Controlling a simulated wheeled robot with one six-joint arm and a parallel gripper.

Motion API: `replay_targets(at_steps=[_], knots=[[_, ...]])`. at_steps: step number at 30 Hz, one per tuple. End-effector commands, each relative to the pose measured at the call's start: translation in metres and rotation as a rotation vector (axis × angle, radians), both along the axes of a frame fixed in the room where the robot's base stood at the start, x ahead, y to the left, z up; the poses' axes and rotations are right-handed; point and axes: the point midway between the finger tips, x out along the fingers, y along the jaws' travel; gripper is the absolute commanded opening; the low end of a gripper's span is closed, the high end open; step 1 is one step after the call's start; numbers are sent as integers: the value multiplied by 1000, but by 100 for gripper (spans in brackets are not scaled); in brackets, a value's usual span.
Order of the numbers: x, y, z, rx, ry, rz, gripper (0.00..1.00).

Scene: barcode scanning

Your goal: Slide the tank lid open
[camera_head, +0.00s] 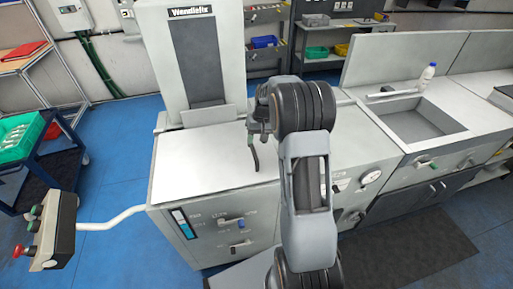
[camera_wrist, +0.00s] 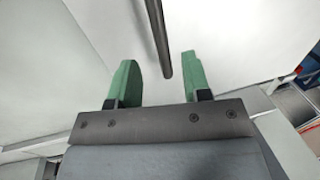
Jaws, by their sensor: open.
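The tank lid (camera_head: 205,158) appears to be the flat white top of the grey machine cabinet in the head view. It looks shut, though my arm hides its right part. My gripper (camera_head: 254,148) is low over the right part of this white top. In the wrist view my gripper (camera_wrist: 159,68) has its two green fingers apart. A dark round bar (camera_wrist: 154,22), perhaps the lid's handle, reaches in from the top edge and ends between the fingers. A gap shows on both sides of it. Whether the bar is fixed to the lid cannot be told.
A tall grey column (camera_head: 198,55) stands behind the white top. A control box (camera_head: 52,232) with a red button juts out at left. A sink (camera_head: 415,118) and a white bottle (camera_head: 427,75) are at right. Blue floor is clear at front left.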

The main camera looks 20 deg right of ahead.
Motion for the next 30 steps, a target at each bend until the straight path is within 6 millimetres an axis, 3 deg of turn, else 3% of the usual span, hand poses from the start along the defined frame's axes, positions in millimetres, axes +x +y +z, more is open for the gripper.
replay_targets(at_steps=[6, 12, 25, 30], knots=[[1, 7, -33, 1, 2, 0, 44], [2, 11, -50, 0, 2, 1, 44], [2, 12, -55, 0, -1, 1, 43], [2, 12, -55, 0, 0, 1, 27]])
